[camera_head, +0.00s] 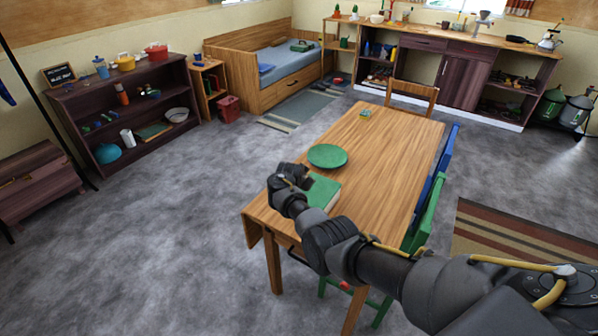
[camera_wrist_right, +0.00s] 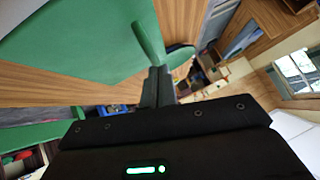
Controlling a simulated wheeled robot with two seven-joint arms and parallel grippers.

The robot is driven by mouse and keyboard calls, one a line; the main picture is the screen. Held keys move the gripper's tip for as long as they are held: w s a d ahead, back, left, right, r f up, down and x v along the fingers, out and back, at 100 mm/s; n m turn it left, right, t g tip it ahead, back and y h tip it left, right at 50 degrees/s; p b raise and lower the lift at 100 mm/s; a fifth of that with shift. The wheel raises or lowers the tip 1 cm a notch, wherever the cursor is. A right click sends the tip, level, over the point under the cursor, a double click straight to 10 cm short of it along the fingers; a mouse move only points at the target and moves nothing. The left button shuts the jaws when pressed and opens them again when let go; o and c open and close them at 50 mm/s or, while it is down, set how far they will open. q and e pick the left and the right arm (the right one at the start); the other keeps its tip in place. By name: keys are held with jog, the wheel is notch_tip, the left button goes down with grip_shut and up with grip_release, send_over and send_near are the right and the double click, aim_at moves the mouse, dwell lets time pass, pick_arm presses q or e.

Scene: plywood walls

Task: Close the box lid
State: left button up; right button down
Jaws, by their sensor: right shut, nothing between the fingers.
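A green box (camera_head: 325,190) lies on the wooden table near its close left end, partly hidden by my right arm. In the right wrist view a broad flat green panel (camera_wrist_right: 85,40), which looks like part of the box, fills the upper left. I cannot tell how far its lid stands open. My right gripper (camera_head: 292,180) is at the box's left side, above the table edge. Its fingers (camera_wrist_right: 158,72) are shut and empty, close to a narrow green piece (camera_wrist_right: 148,42); I cannot tell whether they touch it. My left gripper is not in view.
The wooden table (camera_head: 385,150) holds a green plate (camera_head: 327,155) just beyond the box and a small colourful item (camera_head: 366,113) farther back. Blue and green chairs (camera_head: 425,215) stand along its right side. Grey floor left of the table is clear.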

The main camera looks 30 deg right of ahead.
jog(key=w+d+r+p+v, duration=0.1)
jog(key=p+v, duration=0.2)
jog(key=v, duration=0.9)
jog(key=shift+r, duration=0.55)
